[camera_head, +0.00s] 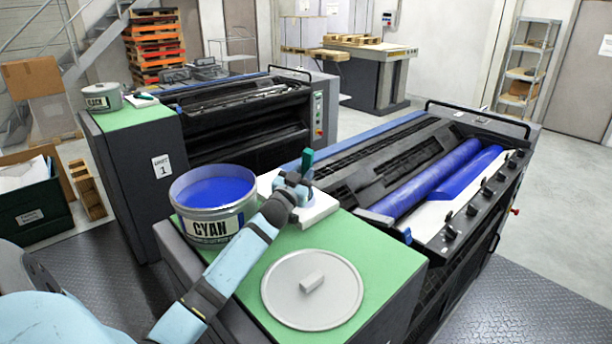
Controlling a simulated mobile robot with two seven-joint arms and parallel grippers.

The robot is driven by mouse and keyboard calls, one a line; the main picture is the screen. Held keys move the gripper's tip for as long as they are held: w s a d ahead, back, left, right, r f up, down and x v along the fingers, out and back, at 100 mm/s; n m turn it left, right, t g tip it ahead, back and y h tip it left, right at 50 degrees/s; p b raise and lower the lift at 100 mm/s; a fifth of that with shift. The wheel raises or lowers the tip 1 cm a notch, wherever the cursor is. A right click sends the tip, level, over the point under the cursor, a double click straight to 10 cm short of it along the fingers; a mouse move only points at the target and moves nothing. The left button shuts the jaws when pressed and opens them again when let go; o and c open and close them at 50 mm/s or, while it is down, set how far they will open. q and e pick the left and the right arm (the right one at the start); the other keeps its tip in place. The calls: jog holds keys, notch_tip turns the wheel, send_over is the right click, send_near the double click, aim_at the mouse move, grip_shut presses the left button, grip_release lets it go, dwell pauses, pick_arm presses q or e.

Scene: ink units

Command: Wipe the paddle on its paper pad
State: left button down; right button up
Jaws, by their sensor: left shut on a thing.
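The paper pad (320,211) is white and lies on the green top of the near ink unit, right of the can. My left gripper (294,186) is over the pad and shut on the paddle (307,161). The paddle's dark green handle sticks up above the fingers. Its lower part is hidden by the gripper, so I cannot tell whether it touches the paper. My forearm crosses in front of the CYAN can (207,228), which is open and holds blue ink. My right gripper is out of view.
A round grey lid (285,310) with a block handle lies on the green top (385,262). The press with blue rollers (430,182) stands to the right. A second unit (140,175) with a BLACK can (101,97) stands behind. A dark green bin (35,212) is at left.

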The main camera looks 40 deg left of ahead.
pick_arm(q)
jog(key=a+r+p, duration=0.5)
jog(key=r+p, duration=0.1)
jog(key=shift+w+a, duration=0.15)
jog(key=shift+w, duration=0.05)
dwell(1.1)
dwell(0.6)
